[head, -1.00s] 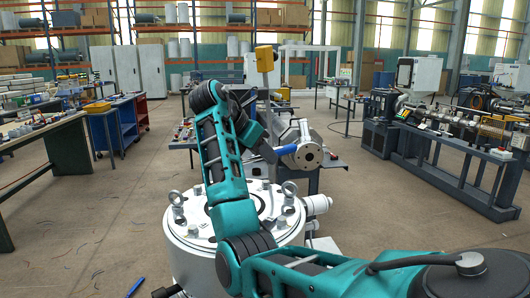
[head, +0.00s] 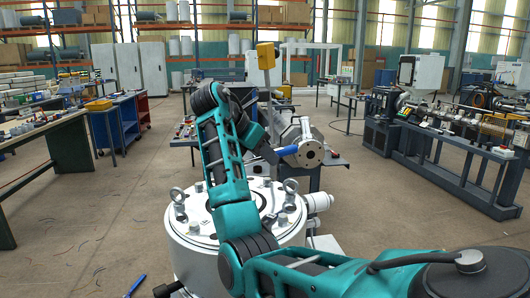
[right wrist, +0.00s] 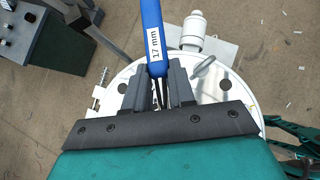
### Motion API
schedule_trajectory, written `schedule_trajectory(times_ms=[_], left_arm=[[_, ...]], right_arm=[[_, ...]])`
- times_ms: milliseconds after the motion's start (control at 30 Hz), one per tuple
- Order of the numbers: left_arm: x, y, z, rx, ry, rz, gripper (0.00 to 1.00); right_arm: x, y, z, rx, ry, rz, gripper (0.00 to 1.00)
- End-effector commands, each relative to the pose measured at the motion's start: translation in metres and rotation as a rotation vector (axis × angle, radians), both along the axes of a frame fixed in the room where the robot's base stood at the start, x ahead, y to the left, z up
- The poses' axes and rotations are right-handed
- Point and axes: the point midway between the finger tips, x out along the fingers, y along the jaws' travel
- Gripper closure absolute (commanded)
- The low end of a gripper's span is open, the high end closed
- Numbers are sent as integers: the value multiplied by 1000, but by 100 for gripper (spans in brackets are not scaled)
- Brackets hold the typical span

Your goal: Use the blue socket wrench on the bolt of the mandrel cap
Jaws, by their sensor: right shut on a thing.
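My right gripper (head: 266,151) is shut on the blue socket wrench (head: 286,151), above the far right part of a white round vessel (head: 190,252). In the right wrist view, the wrench (right wrist: 152,30) carries a "17 mm" label and sits between the grey fingers of the gripper (right wrist: 157,85). Its far end is out of that view. In the head view it overlaps a metal flange (head: 312,154) behind; I cannot tell if they touch. My arm covers much of the vessel's top. I cannot clearly make out the mandrel cap's bolt. My left gripper is not in view.
Eyebolts (head: 177,194) stand up from the vessel's rim. A blue stick-like item (head: 138,285) lies at the lower left. A long machine bench (head: 440,160) stands at right, a workbench (head: 45,140) and blue cart (head: 105,132) at left. The floor between is mostly clear.

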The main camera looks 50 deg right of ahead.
Motion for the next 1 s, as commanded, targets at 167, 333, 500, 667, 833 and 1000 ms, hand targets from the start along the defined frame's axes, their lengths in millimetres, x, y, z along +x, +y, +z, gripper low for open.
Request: schedule_trajectory(times_ms=[167,333,500,667,833,1000], left_arm=[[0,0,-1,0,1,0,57],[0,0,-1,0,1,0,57],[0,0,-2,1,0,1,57],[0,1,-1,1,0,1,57],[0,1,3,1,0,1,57],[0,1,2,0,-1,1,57]], right_arm=[[0,0,-4,-1,-1,0,100],[0,0,-8,-1,-3,0,100],[0,0,-13,0,-2,-1,100],[0,0,-15,-1,-3,3,100],[8,-1,-14,-2,-2,103,100],[20,-2,-15,-1,-3,244,100]])
